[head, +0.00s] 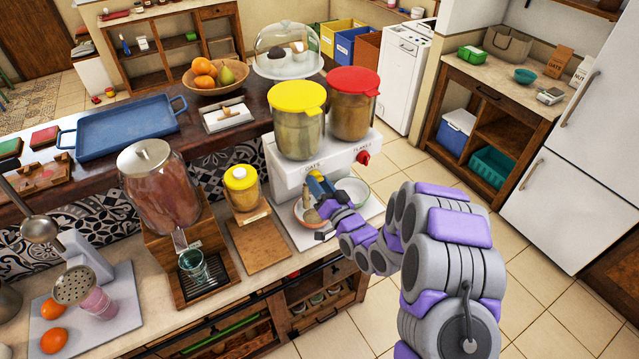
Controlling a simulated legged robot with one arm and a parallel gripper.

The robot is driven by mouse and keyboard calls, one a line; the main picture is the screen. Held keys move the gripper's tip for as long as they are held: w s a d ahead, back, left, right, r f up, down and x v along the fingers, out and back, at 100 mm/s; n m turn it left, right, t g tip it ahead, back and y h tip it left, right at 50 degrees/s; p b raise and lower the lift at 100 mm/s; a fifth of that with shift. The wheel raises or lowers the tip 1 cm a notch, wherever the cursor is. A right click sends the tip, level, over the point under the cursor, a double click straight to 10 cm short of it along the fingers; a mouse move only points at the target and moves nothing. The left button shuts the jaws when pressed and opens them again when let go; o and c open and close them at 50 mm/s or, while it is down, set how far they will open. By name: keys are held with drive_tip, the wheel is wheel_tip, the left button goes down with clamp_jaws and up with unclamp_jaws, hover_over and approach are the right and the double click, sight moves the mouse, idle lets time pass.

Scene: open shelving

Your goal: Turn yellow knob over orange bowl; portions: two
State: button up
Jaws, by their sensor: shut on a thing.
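A white dispenser (288,178) labelled OATS and FLAKES stands on the counter. It carries a yellow-lidded canister (299,132) on the left and a red-lidded canister (352,116) on the right. My gripper (320,187) is at the dispenser's front under the yellow-lidded canister, shut on the yellow knob, which it almost wholly hides. The orange bowl (301,213) sits below, partly covered by my gripper. Something tan shows at the bowl, but I cannot tell how much is in it. The red knob (363,157) is free at the right.
A white-green bowl (354,190) stands right of the orange bowl. To the left are a yellow-lidded jar (242,187) on a wooden board and a drink dispenser (158,186) with a glass (194,266) under it. Tiled floor to the right is open.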

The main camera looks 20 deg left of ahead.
drive_tip(key=shift+f, duration=0.15)
drive_tip(key=o, duration=1.1)
drive_tip(key=shift+c, duration=0.2)
drive_tip(key=p+v, duration=0.2)
drive_tip(key=v, duration=1.5)
drive_tip(key=shift+s, duration=0.1)
